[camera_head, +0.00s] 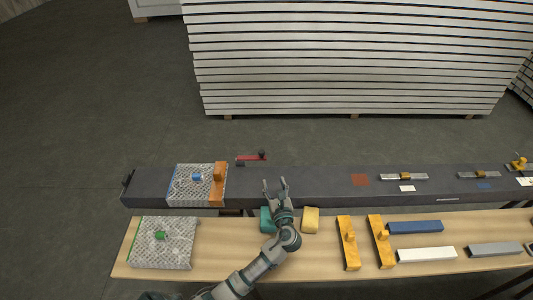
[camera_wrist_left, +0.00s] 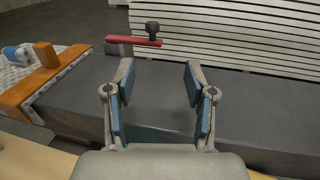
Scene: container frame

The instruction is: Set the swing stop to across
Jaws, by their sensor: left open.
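The swing stop is a red bar (camera_head: 249,158) with a black knob (camera_head: 262,154) near its right end. It lies at the back edge of the dark beam (camera_head: 310,180), roughly along the beam's length. In the left wrist view the red bar (camera_wrist_left: 130,41) and its knob (camera_wrist_left: 152,28) show beyond the fingertips, a little left of centre. My left gripper (camera_head: 275,183) is open and empty above the beam, in front and slightly right of the stop. It also shows open in the left wrist view (camera_wrist_left: 159,75). My right gripper is not in view.
A patterned plate with an orange bar (camera_head: 219,185) sits on the beam's left part. Latches (camera_head: 404,177) are at right. The wooden table (camera_head: 210,257) in front holds another patterned plate (camera_head: 163,255), yellow-handled tools (camera_head: 348,250), blocks and bars. White stacked panels (camera_head: 350,60) stand behind.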

